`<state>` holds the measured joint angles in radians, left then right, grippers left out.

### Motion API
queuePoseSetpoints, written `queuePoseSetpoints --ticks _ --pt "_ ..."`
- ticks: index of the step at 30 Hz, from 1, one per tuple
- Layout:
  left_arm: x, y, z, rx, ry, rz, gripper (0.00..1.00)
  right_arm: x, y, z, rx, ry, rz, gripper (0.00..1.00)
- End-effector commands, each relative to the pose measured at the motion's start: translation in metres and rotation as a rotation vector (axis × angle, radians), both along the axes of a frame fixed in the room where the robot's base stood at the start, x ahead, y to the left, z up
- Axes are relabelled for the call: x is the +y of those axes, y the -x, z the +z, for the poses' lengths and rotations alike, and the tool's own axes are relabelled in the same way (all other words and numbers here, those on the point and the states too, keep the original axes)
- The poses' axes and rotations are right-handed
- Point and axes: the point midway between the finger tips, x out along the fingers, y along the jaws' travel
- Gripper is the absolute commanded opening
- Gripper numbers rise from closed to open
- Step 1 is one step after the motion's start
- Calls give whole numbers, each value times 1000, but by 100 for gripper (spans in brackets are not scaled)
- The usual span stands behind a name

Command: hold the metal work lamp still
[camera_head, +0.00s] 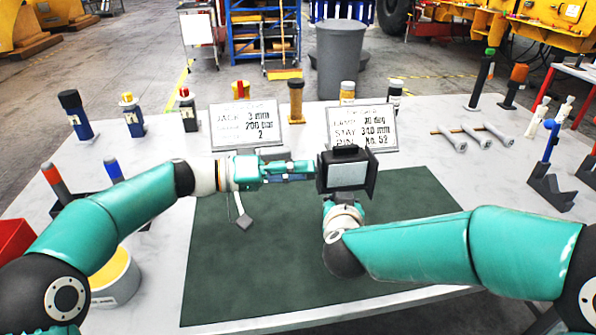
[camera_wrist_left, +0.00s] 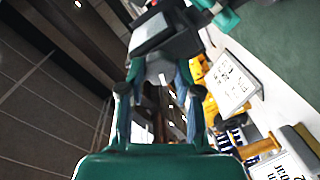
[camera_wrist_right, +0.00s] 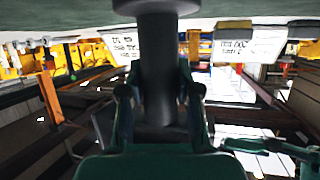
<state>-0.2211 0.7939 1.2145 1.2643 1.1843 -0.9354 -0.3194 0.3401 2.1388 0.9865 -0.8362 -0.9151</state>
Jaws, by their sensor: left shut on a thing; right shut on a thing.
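The metal work lamp (camera_head: 347,173) is a black box-shaped head with a pale square face, near the middle of the head view. My left gripper (camera_head: 310,170) reaches it from the left and is shut on its side; the lamp head also shows in the left wrist view (camera_wrist_left: 165,38), past the fingers. My right gripper (camera_head: 332,205) is just below the lamp head. In the right wrist view its fingers are shut around a dark round post (camera_wrist_right: 158,70) with a wide disc at one end, seemingly the lamp's stem. The right fingertips are hidden in the head view.
A dark green mat (camera_head: 250,275) covers the table middle, mostly bare. Two white placards (camera_head: 245,128) (camera_head: 362,128) stand behind the lamp. Several bottles and pegs line the back. A yellow-filled tub (camera_head: 115,280) stands at left.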

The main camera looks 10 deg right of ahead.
Motion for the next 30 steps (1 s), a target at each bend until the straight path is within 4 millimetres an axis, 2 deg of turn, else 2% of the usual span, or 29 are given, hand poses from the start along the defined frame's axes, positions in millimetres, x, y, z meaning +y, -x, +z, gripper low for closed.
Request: queuePoseSetpoints --ticks 6,13,30 --pt "2 -4 -1 173 1 13 0 1 1 0 0 1 1 0" --pt "2 -5 -2 297 0 13 0 1 1 0 1 0 1 0" --pt "2 -5 -4 360 -3 12 0 1 1 -1 3 -1 1 0"
